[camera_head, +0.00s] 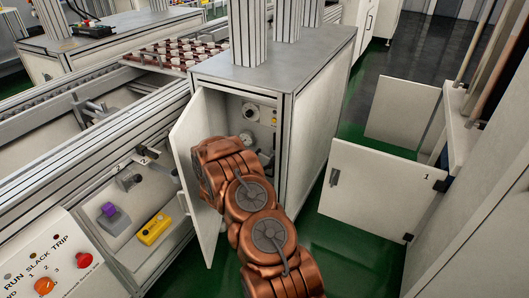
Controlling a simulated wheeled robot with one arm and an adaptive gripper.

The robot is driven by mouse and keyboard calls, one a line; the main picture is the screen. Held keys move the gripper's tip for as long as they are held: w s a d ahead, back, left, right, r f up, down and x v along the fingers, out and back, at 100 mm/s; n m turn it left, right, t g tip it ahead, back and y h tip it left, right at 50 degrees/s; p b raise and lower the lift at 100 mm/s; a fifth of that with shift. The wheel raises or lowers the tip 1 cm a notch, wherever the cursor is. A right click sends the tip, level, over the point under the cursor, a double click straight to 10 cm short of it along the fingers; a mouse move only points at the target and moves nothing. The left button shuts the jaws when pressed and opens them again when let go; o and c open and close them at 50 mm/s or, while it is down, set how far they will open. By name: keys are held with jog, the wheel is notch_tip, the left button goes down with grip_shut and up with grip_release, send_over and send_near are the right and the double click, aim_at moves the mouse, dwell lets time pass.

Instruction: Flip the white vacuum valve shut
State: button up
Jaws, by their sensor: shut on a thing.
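The open cabinet (223,101) under the grey-topped housing holds fittings on its back panel. A pale round fitting with a dark centre (249,111) sits high inside. A round gauge-like part (247,138) sits lower, partly behind my copper arm. I cannot tell which fitting, if any, is the white vacuum valve. My arm reaches up to the cabinet opening, its upper links between the open door and the interior. My gripper is hidden behind these links, so its jaws and anything in them do not show.
The cabinet door (196,195) stands open left of my arm. A purple-topped grey item (113,217) and a yellow device (154,229) lie in the conveyor bay. A control panel (50,262) is at lower left. Another open door (375,190) is at right. Green floor (350,255) lies clear between.

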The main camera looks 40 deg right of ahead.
jog(key=shift+f+n+p, duration=0.2)
jog(key=shift+n+p, duration=0.6)
jog(key=shift+n, duration=0.3)
jog(key=shift+f, duration=0.1)
jog(key=o, duration=1.2)
jog(key=shift+c, duration=0.2)
jog(key=shift+a, duration=0.1)
jog(key=v, duration=1.1)
jog(key=shift+s+a, duration=0.15)
jog(key=shift+a, duration=0.25)
